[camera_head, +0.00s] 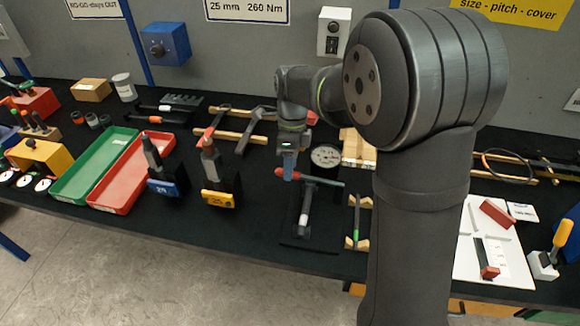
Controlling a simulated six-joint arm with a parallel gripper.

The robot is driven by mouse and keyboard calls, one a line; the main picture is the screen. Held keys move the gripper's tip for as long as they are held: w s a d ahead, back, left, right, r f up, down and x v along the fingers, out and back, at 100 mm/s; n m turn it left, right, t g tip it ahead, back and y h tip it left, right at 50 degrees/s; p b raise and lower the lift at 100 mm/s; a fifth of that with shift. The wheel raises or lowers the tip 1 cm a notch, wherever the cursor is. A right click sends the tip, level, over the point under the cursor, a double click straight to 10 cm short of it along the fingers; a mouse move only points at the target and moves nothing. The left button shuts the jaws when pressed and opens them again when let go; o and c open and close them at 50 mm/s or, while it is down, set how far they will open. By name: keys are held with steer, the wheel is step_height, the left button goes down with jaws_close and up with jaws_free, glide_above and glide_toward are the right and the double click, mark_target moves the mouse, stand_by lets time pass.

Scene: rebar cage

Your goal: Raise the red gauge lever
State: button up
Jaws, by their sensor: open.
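A round white dial gauge (325,156) stands at the middle of the bench. A bar with a reddish end (325,180) lies in front of it, across the top of a dark stand (305,215); I cannot tell for certain whether this bar is the red gauge lever. My gripper (288,175) points down just left of the dial and over the bar's left end. It is open, with nothing visible between its fingers. I cannot tell whether it touches the bar. A small red patch shows behind my wrist, mostly hidden.
Left are a green tray (95,165), a red tray (135,175) and upright tools in blue (168,186) and yellow (220,198) holders. A white board (490,245) lies at right. My arm hides the bench right of centre. Bare black bench shows at front left.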

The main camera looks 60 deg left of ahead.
steer(key=shift+s+d+f, duration=0.1)
steer(key=shift+f, duration=0.4)
jaws_close()
